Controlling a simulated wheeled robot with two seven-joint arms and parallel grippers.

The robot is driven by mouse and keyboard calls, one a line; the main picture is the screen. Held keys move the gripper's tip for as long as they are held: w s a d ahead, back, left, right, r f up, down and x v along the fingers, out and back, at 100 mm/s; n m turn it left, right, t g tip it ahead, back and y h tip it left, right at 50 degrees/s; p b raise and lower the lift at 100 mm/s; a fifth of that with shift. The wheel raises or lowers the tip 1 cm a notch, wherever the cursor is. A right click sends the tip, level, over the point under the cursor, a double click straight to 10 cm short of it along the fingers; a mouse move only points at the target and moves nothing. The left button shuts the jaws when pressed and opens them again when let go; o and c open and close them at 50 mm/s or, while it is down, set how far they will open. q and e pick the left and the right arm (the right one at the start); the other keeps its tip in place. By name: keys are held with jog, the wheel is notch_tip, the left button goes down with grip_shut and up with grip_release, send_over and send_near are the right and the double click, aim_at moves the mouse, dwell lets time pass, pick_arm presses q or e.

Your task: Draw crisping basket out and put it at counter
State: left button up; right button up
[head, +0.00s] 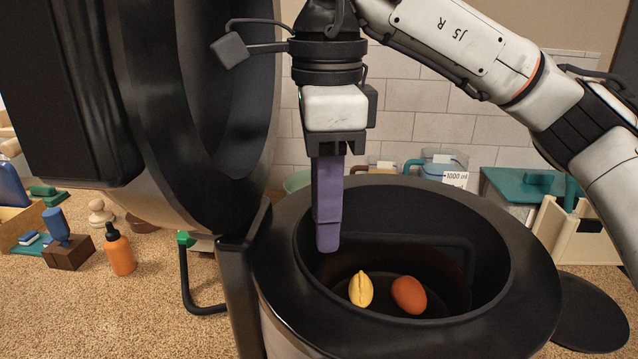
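The crisping basket (388,285) appears as a dark vessel inside the round black cooker (535,285). A dark bar, possibly its handle, crosses the inside toward the right wall. A yellow item (361,290) and an orange-brown egg-shaped item (408,295) lie at the bottom. My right gripper (328,245) points down from above, its purple fingertips just inside the left part of the opening. The fingers overlap in this view, so their gap is hidden, and I see nothing clearly held. My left gripper is not in view.
The cooker's large black lid (235,100) stands open on the left. The speckled counter (130,315) has free room at the front left. An orange bottle (119,250) and a wooden block with a blue-handled piece (68,248) stand there. A black disc (590,315) lies at right.

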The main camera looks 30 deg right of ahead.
send_over(323, 276)
notch_tip(323, 276, down, 4)
jog(key=shift+f, duration=0.95)
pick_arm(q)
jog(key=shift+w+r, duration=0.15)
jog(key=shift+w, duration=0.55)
pick_arm(e)
jog(key=shift+w+f, duration=0.1)
jog(key=shift+f, duration=0.1)
grip_shut()
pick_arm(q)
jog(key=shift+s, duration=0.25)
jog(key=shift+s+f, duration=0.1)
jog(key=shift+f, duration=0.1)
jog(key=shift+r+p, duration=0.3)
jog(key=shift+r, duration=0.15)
pick_arm(e)
jog(key=shift+r, duration=0.65)
dwell(1.3)
